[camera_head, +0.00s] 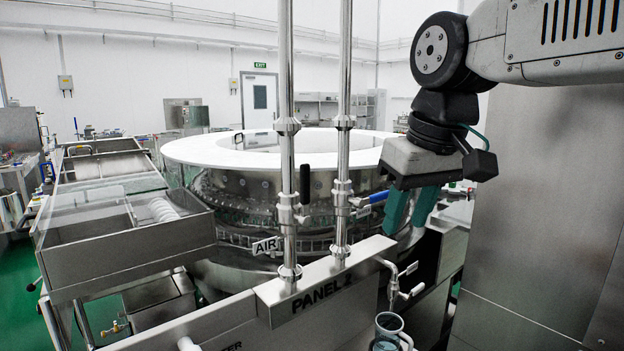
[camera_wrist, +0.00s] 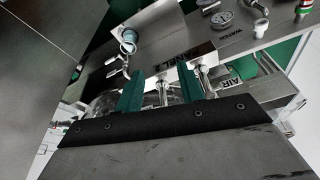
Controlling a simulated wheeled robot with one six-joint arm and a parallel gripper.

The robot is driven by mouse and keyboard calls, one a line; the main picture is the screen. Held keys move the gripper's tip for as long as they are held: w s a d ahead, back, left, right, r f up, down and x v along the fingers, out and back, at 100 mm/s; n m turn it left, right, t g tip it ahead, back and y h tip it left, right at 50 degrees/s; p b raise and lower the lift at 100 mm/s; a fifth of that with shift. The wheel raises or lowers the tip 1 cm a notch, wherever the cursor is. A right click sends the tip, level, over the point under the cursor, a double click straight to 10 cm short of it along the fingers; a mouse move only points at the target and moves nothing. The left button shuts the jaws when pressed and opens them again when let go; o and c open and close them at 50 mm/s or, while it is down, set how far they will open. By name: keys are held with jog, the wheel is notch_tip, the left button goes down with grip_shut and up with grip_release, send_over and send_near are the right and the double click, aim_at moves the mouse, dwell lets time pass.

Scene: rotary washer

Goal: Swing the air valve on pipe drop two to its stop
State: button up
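Two upright steel pipes rise from a box marked PANEL 2 (camera_head: 322,298). The left pipe (camera_head: 288,80) has a black valve handle (camera_head: 305,184) pointing upright beside it and a white AIR tag (camera_head: 266,245) lower down. The right pipe (camera_head: 345,80) has a blue valve lever (camera_head: 378,197) sticking out rightward, with a small tag below. My gripper (camera_head: 406,226) hangs right of the blue lever, its teal fingers apart and nothing seen between them. The lever's tip appears close to the left finger; contact cannot be told. The wrist view shows the open fingers (camera_wrist: 160,70) and the AIR tag (camera_wrist: 228,84).
A large round washer (camera_head: 230,180) stands behind the pipes. A small tap (camera_head: 402,285) sits on the panel's right side, above a cup (camera_head: 388,330). A steel hopper (camera_head: 125,235) stands at left. A gauge (camera_wrist: 221,19) shows in the wrist view.

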aim_at(307, 173)
jog(key=w+a+r+n, duration=0.1)
jog(key=w+a+r, duration=0.1)
jog(key=w+a, duration=0.1)
jog(key=w+a+r+n, duration=0.1)
jog(key=w+a+r, duration=0.2)
jog(key=a, duration=0.2)
jog(key=w+a+r+n+y, duration=0.1)
jog(key=w+a+r, duration=0.2)
jog(key=a, duration=0.1)
jog(key=shift+r+t, duration=0.2)
jog(key=shift+t, duration=0.1)
jog(key=x, duration=0.7)
jog(key=shift+a+f, duration=0.15)
grip_shut()
